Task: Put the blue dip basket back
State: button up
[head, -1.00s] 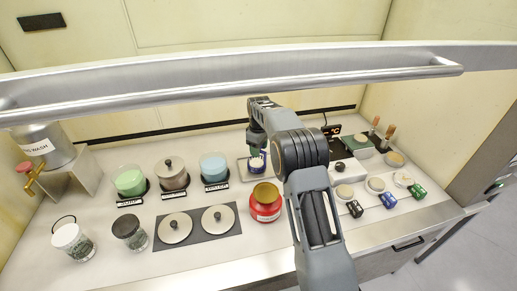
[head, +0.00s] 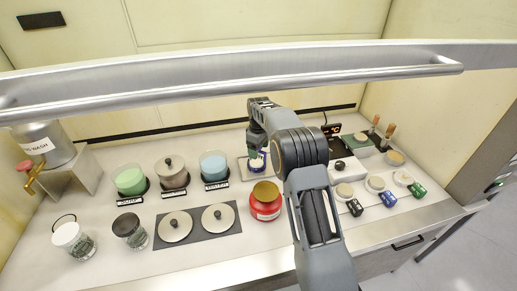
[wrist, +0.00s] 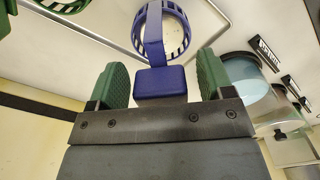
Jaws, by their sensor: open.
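The blue dip basket (wrist: 182,42) shows in the wrist view, with a slotted ring and a strap leading to a blue grip block (wrist: 160,82). The block lies between the green pads of my gripper (wrist: 160,84), with a visible gap on each side. My gripper is open. In the head view my gripper (head: 256,150) is at the small tray (head: 243,169) behind the red jar, and the dark blue basket (head: 262,166) shows just below it. My arm hides part of that area.
A red jar (head: 265,203) stands in front, beside two lids on a dark mat (head: 184,241). A steel rail (head: 230,82) crosses above the bench.

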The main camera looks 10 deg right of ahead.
notch_tip(320, 180, up, 12)
dwell(0.5)
jog(key=shift+r, duration=0.1)
notch_tip(320, 180, down, 5)
jog(key=s+m, duration=0.1)
jog(key=m, duration=0.3)
jog(key=s+r+m+t, duration=0.2)
jog(key=s, duration=1.4)
jog(key=s+r+m+t, duration=0.2)
jog(key=s+m, duration=0.1)
jog(key=s, duration=1.3)
jog(key=shift+a, duration=0.3)
